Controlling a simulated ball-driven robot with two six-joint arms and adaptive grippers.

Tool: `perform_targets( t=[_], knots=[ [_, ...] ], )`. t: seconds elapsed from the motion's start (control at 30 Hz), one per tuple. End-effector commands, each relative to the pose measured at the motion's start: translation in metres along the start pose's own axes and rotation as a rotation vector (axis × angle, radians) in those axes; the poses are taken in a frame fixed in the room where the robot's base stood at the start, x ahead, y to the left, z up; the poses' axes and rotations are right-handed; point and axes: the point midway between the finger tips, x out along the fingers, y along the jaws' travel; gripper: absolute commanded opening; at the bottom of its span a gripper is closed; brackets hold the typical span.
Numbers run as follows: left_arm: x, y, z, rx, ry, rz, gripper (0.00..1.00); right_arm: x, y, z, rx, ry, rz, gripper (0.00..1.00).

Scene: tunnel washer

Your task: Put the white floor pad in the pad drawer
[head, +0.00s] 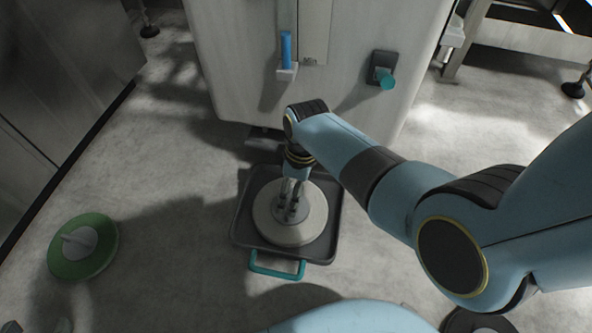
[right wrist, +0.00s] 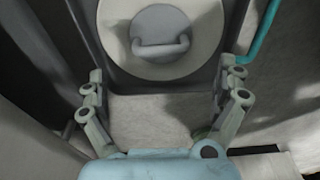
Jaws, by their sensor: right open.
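The white floor pad (head: 307,230) is a round disc with a grey hub. It lies flat inside the dark square pad drawer (head: 243,222), which has a teal handle (head: 277,273) at its near side. In the right wrist view the pad (right wrist: 112,38) shows its hub and a grey grip bar, with the dark drawer edge around it. My right gripper (head: 291,206) is over the hub in the head view, pointing down. In the right wrist view its fingers (right wrist: 162,82) are spread apart with nothing between them. My left gripper is not in view.
A green round pad (head: 83,262) with a pale hub lies on the floor at the left. The pale machine body (head: 235,60) stands behind the drawer, with a blue handle (head: 286,50) and a teal knob (head: 387,79). A dark cabinet (head: 60,80) stands at the left.

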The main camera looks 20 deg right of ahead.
Motion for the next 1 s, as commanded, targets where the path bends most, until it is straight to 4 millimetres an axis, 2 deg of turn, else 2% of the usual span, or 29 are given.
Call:
perform_targets(
  t=[0.03, 0.1, 0.3, 0.77, 0.87, 0.97, 1.0],
  knots=[
    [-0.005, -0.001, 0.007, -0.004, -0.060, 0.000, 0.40, -0.011, 0.002, -0.002, -0.001, 0.002, 0.004, 1.00],
    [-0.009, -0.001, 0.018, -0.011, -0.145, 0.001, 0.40, -0.018, 0.001, -0.001, 0.000, 0.002, 0.003, 1.00],
    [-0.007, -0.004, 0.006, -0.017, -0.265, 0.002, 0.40, -0.033, 0.001, -0.001, 0.000, 0.001, 0.003, 1.00],
    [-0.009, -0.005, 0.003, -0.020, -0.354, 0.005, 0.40, -0.039, -0.001, 0.002, 0.003, -0.002, 0.000, 1.00],
    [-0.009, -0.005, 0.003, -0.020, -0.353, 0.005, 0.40, -0.036, -0.006, 0.017, 0.045, 0.005, 0.023, 1.00],
    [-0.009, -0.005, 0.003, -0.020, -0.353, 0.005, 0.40, -0.036, -0.019, 0.053, 0.158, 0.032, 0.088, 1.00],
    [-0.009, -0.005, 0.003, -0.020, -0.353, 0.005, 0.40, -0.040, -0.026, 0.072, 0.219, 0.051, 0.126, 1.00]
  ],
)
